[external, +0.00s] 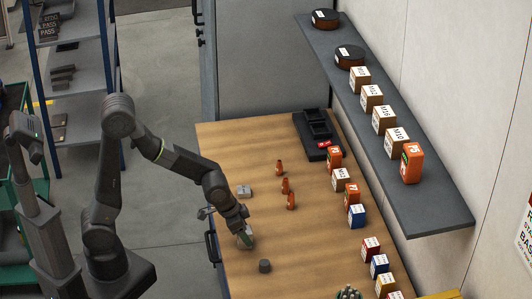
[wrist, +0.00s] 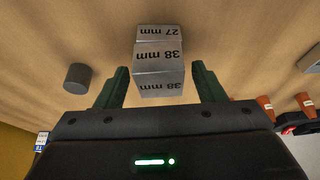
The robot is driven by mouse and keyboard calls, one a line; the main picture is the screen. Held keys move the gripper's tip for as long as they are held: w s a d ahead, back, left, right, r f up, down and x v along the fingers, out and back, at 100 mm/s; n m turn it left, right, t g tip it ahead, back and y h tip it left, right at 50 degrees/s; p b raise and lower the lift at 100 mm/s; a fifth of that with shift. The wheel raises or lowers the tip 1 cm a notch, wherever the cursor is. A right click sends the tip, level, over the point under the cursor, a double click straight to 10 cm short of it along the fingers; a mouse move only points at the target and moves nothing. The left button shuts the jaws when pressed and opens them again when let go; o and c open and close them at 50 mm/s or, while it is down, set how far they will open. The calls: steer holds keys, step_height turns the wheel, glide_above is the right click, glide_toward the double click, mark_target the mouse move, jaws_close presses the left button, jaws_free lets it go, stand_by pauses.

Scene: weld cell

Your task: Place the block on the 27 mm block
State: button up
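The grey metal block marked 38 mm (wrist: 160,60) is between the two green fingers of my gripper (wrist: 161,88) in the wrist view. A gap shows between each finger and the block, so my gripper is open around it. The 27 mm block (wrist: 157,33) shows directly against the 38 mm block; the picture is upside down, and the 38 mm block appears to rest on top of it. In the external view my gripper (external: 246,238) is low over the near left part of the table, mostly hiding the blocks.
A dark cylinder (external: 264,266) stands close to the gripper on the wooden table (external: 225,140). Another grey block (external: 244,191) lies farther back. Orange bottles (external: 285,186) stand mid-table. Boxes line the right side below a wall shelf (external: 435,215).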

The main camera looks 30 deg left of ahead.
steer(key=shift+r, duration=0.5)
steer(key=v, duration=1.1)
steer(key=shift+a, duration=0.15)
steer(key=shift+s, duration=0.1)
steer(key=x, duration=1.2)
steer(key=shift+f, duration=0.1)
steer(key=shift+r, duration=0.2)
steer(key=shift+r, duration=0.1)
